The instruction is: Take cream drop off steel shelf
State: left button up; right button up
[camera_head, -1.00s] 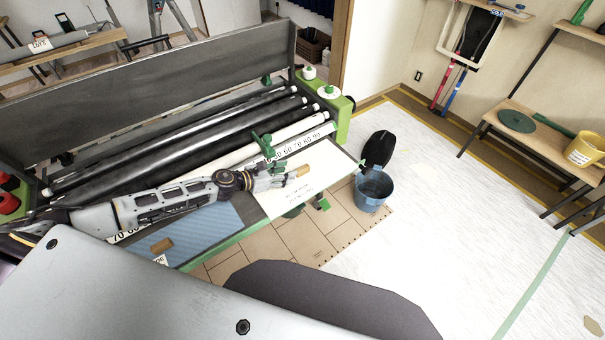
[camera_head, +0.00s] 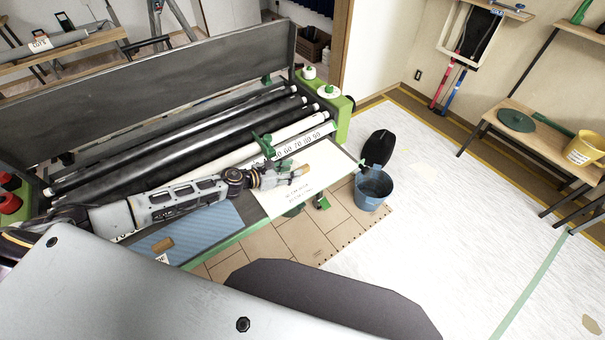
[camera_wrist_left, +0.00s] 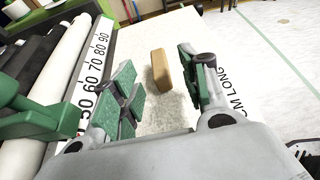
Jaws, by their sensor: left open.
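A cream sheet (camera_head: 320,182) with printed lettering lies flat on the grey, green-edged shelf (camera_head: 250,208) in front of the roller machine. It also shows in the left wrist view (camera_wrist_left: 172,112). A tan block (camera_head: 301,170) rests on the sheet. In the left wrist view the block (camera_wrist_left: 161,70) appears between the two fingers, with gaps on both sides. My left gripper (camera_head: 283,173) is open over the sheet, beside the block, with green finger pads (camera_wrist_left: 160,85). The sheet's left part is partly hidden by the gripper. My right gripper is out of view.
A blue sheet (camera_head: 210,222) with another tan block (camera_head: 162,244) lies on the shelf at the left. A numbered ruler strip (camera_head: 305,140) and rollers (camera_head: 230,115) run behind. A blue bucket (camera_head: 372,190) stands on the floor right of the shelf.

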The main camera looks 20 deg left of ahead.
pick_arm(q)
jog(key=shift+p+x, duration=0.35)
jog(key=shift+x, duration=1.6)
jog(key=shift+a+f, duration=0.1)
grip_shut()
